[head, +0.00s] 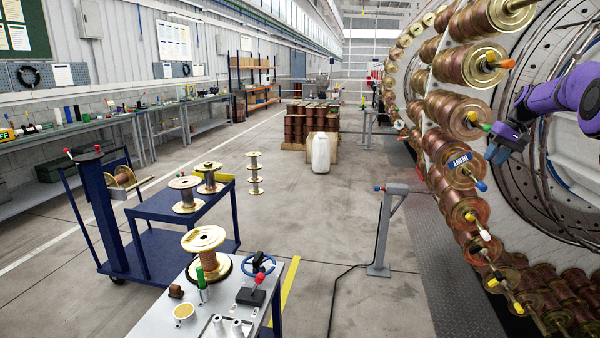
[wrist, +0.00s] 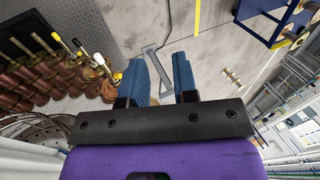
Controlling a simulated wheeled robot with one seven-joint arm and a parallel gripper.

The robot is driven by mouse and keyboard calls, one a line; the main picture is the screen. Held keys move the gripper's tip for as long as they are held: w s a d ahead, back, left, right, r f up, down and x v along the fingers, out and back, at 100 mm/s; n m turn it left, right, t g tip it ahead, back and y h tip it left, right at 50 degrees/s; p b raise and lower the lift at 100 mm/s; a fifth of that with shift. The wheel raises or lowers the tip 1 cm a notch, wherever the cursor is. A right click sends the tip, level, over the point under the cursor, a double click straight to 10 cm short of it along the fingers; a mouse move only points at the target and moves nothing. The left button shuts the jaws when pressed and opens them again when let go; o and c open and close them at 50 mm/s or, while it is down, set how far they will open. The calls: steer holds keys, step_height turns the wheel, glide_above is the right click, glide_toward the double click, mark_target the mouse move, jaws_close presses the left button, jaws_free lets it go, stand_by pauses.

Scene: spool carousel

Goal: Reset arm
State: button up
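My purple arm reaches in from the right edge in the head view. My gripper (head: 497,148) is in front of the carousel of copper spools (head: 462,62), close to a spool with a blue "HEAVY" label (head: 458,162) and a blue-tipped pin. In the wrist view my gripper (wrist: 162,78) shows two blue fingers set apart with a clear gap. Nothing is held between them; floor and a grey stand show beyond. Whether the fingers touch any spool in the head view is hard to tell.
A grey post stand (head: 383,235) stands on the floor left of the carousel. A blue cart (head: 160,210) with spools and a grey bench (head: 225,300) with a large spool (head: 204,250) are at left. A white jug (head: 320,153) stands further back.

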steer(key=s+a+r+n+t+h, duration=0.1)
steer(key=s+a+r, duration=0.6)
steer(key=s+a, duration=0.3)
steer(key=s+a+r+h, duration=0.2)
steer(key=s+a+r, duration=0.5)
steer(key=s+a, duration=0.35)
steer(key=s+a+f+t, duration=0.1)
steer(key=s+a+f, duration=0.2)
steer(key=s, duration=1.2)
steer(key=s+a+f+n+t, duration=0.1)
steer(key=s+a+f, duration=0.3)
steer(key=s, duration=1.1)
steer(key=shift+a+f+t+h, duration=0.3)
steer(key=shift+f+h, duration=0.1)
steer(key=shift+f, duration=0.45)
